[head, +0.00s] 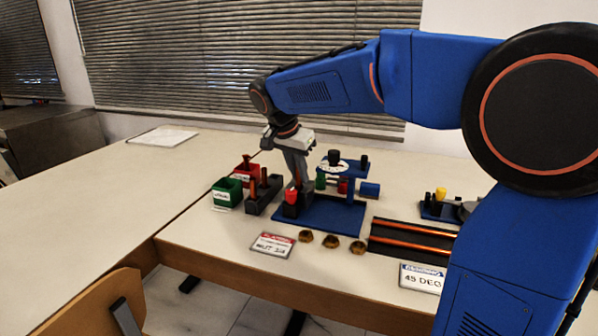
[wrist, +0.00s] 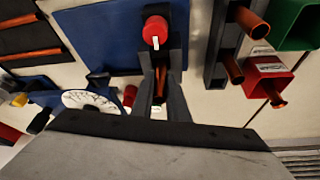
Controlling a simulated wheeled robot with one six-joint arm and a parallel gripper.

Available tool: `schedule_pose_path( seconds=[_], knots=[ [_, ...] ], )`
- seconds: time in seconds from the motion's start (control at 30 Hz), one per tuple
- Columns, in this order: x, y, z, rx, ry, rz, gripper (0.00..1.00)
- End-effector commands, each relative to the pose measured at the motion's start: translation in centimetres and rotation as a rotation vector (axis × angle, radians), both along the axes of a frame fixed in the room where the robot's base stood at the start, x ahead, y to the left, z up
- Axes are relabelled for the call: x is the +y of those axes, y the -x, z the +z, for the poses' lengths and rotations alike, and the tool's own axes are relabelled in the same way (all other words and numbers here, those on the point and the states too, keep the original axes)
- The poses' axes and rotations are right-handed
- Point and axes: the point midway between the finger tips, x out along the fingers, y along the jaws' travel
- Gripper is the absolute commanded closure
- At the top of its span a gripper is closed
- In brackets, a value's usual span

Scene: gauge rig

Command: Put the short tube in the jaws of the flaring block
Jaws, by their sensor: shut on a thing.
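The flaring block (head: 290,210) is a dark block with a red knob (head: 291,196) on a blue base plate (head: 345,217). In the wrist view the red knob (wrist: 155,30) stands just beyond my fingertips. My gripper (head: 299,183) points down at the block. In the wrist view my gripper (wrist: 160,60) is shut on the short copper tube (wrist: 161,82), which shows between the two dark fingers. The fingers hide part of the block and its jaws. I cannot tell whether the tube touches the jaws.
A dark rack (head: 263,195) with copper tubes stands left of the block, beside a green bin (head: 228,193) and a red bin (head: 243,170). A gauge with a white dial (head: 334,167) stands behind. Brass nuts (head: 330,241) and a tray of long tubes (head: 412,237) lie in front and right.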

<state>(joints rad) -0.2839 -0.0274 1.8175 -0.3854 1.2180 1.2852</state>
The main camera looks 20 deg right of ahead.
Motion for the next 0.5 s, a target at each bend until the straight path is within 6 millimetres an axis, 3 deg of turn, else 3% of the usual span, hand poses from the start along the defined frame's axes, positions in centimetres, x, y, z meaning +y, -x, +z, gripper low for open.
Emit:
schedule_pose_path(
  seconds=[0.37,0.4,0.47,0.5],
  knots=[
    [-0.01,0.01,-0.74,0.000,0.000,0.000,1.00],
    [-0.01,0.02,-0.74,0.001,0.001,0.000,0.84],
    [-0.01,0.01,-0.74,0.001,0.001,0.000,0.69],
    [-0.01,0.01,-0.74,0.001,0.001,0.000,0.67]
  ],
)
